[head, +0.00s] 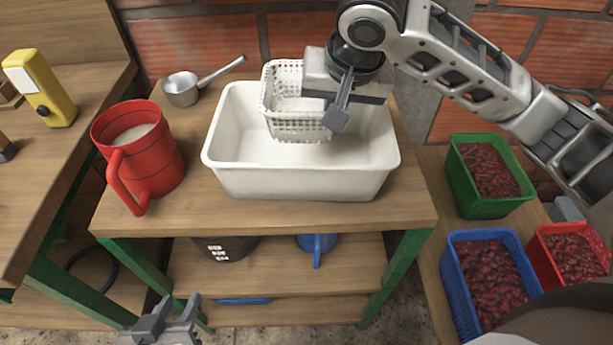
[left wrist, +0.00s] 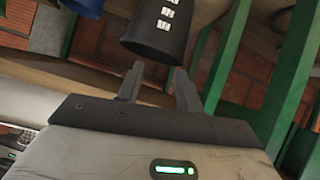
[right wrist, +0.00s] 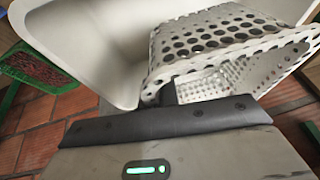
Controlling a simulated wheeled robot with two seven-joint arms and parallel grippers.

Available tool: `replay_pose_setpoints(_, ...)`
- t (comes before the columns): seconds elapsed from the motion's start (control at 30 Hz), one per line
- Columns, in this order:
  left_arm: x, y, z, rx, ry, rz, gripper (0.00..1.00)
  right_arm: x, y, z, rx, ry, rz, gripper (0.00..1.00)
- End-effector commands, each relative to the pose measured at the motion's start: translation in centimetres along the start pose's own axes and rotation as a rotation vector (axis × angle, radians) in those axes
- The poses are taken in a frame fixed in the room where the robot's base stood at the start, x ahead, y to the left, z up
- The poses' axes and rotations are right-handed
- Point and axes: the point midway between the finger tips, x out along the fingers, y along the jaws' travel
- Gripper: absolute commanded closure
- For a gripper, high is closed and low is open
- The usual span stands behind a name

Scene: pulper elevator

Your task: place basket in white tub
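The white perforated basket (head: 298,122) is over the back middle of the white tub (head: 300,184), its lower part within the tub's opening. Whether it touches the tub floor is unclear. My right gripper (head: 341,112) is at the basket's right wall and appears shut on its rim. In the right wrist view the basket (right wrist: 215,45) fills the area before the gripper, hiding most of the fingers, with the tub (right wrist: 95,45) beyond it. My left gripper (head: 172,322) is low in front of the table, empty; its two fingers stand apart in the left wrist view (left wrist: 158,85).
A red pitcher (head: 150,165) stands left of the tub, with a metal dipper (head: 182,92) behind it. A yellow device (head: 42,85) is on the left table. Green (head: 470,207), blue (head: 455,290) and red crates of red fruit are at right. A black bucket (left wrist: 155,40) is on the lower shelf.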

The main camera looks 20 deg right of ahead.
Motion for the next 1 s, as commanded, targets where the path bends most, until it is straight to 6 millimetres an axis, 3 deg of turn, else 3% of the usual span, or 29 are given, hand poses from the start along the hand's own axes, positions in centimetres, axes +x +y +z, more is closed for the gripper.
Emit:
replay_pose_setpoints(0.3, 0.3, 0.1, 0.4, -0.014, 0.012, 0.01, 0.64, 5.0, 0.7, 1.9, 0.015, 0.002, 0.009, 1.0)
replay_pose_setpoints(0.53, 0.4, 0.1, 0.6, -0.012, 0.014, 0.01, 0.64, 6.6, 0.8, 2.6, 0.014, 0.002, 0.008, 1.0)
replay_pose_setpoints(0.7, 0.7, 0.0, 0.9, -0.01, 0.015, 0.009, 0.64, 8.9, 1.1, 3.5, 0.014, 0.002, 0.008, 1.0)
replay_pose_setpoints(1.0, 0.5, 0.1, 0.6, -0.008, 0.021, 0.01, 0.64, 9.2, 1.1, 3.6, 0.014, 0.004, 0.006, 1.0)
